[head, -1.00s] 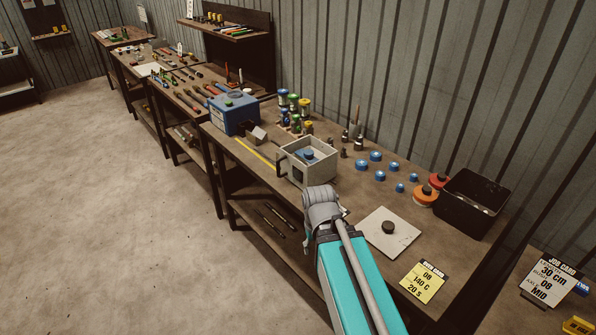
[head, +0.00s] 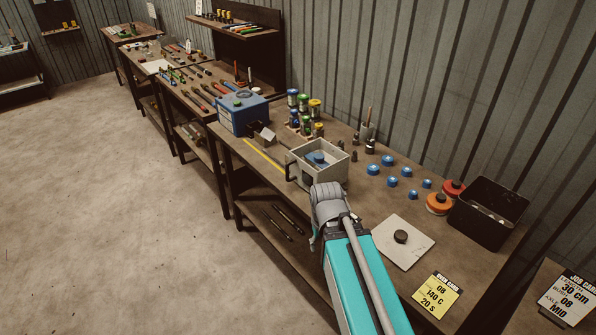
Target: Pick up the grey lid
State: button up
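The grey lid (head: 398,250) is a flat, pale grey square plate with a dark round knob on top. It lies flat on the workbench (head: 470,250), to the right of my teal arm. A pale grey square box (head: 331,176) with an open top stands on the bench behind my arm, with a blue round piece (head: 318,159) inside. My arm reaches up from the bottom edge to a grey joint in front of this box. My gripper's fingers do not show, and nothing is seen touching the lid.
Several blue caps (head: 389,160), orange-red discs (head: 439,203) and a black bin (head: 488,210) stand behind the lid. A yellow card (head: 437,296) lies in front of it. A blue machine (head: 241,113) and several small jars (head: 304,103) stand farther left.

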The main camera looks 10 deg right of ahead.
aim_at(404, 244)
jog(key=i, duration=0.85)
jog(key=z, duration=0.05)
